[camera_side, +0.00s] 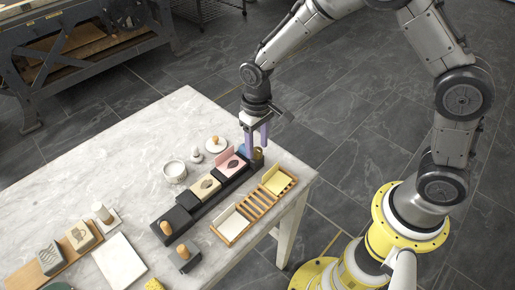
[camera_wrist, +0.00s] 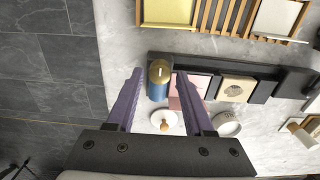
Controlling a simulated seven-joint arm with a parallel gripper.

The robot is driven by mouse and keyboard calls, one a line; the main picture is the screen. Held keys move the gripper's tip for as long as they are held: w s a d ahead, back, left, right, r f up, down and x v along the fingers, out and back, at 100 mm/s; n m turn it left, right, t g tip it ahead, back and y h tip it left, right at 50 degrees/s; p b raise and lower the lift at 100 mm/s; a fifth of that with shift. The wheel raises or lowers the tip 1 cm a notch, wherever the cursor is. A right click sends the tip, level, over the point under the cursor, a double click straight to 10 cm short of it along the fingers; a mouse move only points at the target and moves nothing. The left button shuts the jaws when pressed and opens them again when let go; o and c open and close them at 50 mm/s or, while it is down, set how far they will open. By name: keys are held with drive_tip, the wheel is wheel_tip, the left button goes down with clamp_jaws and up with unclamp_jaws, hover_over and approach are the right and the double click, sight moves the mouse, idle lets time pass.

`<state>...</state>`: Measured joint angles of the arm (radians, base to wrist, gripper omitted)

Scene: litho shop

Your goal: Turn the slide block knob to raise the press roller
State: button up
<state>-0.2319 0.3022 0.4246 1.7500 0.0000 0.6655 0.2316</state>
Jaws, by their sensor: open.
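A dark press bed (camera_side: 207,196) lies along the table, and it also shows in the wrist view (camera_wrist: 228,71). At its far end is a blue part (camera_side: 244,150) with a rounded brass knob (camera_side: 258,154) beside it. In the wrist view the brass knob (camera_wrist: 159,69) sits against the blue part (camera_wrist: 157,91), near the left fingertip. My gripper (camera_side: 256,142) has purple fingers, spread apart and empty. It points down over this end. In the wrist view the gripper (camera_wrist: 160,73) straddles the knob's line of sight; I cannot tell whether it touches. I cannot clearly make out the press roller.
A pink block (camera_side: 231,163) and a tan printed block (camera_side: 205,186) sit on the bed. A slatted wooden rack (camera_side: 257,204) lies right of it. A white bowl (camera_side: 174,171) and a white lidded dish (camera_side: 215,145) stand left. A dark wooden-knobbed block (camera_side: 184,258) stands in front.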

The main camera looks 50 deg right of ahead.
drive_tip(key=shift+f, duration=0.55)
clamp_jaws()
